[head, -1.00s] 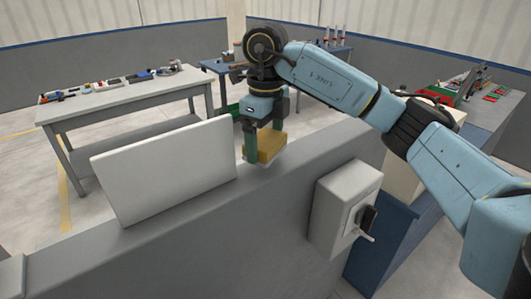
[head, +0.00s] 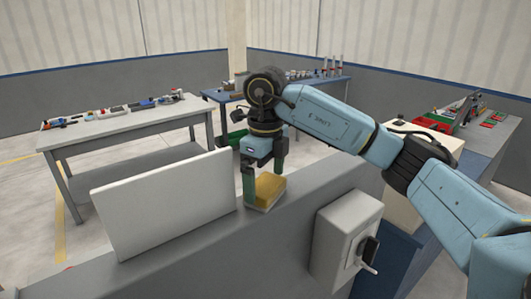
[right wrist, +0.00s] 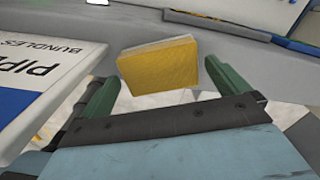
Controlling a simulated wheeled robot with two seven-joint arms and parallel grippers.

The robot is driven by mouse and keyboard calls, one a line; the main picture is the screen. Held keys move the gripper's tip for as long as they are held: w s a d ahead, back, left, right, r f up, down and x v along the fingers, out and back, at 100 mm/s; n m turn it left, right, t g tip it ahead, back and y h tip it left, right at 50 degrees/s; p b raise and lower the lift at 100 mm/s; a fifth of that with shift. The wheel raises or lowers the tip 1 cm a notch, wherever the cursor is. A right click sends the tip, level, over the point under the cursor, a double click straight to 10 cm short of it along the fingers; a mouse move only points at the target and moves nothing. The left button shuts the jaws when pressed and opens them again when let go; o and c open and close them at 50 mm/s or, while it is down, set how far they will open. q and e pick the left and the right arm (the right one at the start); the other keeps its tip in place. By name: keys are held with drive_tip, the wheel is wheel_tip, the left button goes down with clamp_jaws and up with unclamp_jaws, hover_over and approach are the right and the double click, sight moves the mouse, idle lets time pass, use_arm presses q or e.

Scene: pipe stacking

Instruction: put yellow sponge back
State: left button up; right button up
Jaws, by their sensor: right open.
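The yellow sponge (head: 269,190) is a block with a pale layer on one face. It appears to rest on the grey ledge top (head: 315,187), to the right of the white panel (head: 160,205). My right gripper (head: 265,186) is at the sponge with its green fingers pointing down. In the right wrist view the sponge (right wrist: 158,65) lies between the two spread fingers, with a gap at each side. The right gripper is open and not clamping it. My left gripper is not in view.
The panel, lettered in the right wrist view (right wrist: 45,75), stands close beside the gripper. A grey box with a black switch (head: 345,235) is on the ledge's near side. Workbenches with tools (head: 130,125) stand behind. The ledge right of the sponge is clear.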

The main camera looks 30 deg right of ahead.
sight(265, 184)
wheel_tip(265, 184, up, 10)
drive_tip(key=p, duration=0.1)
drive_tip(key=shift+f, duration=0.1)
idle(0.3)
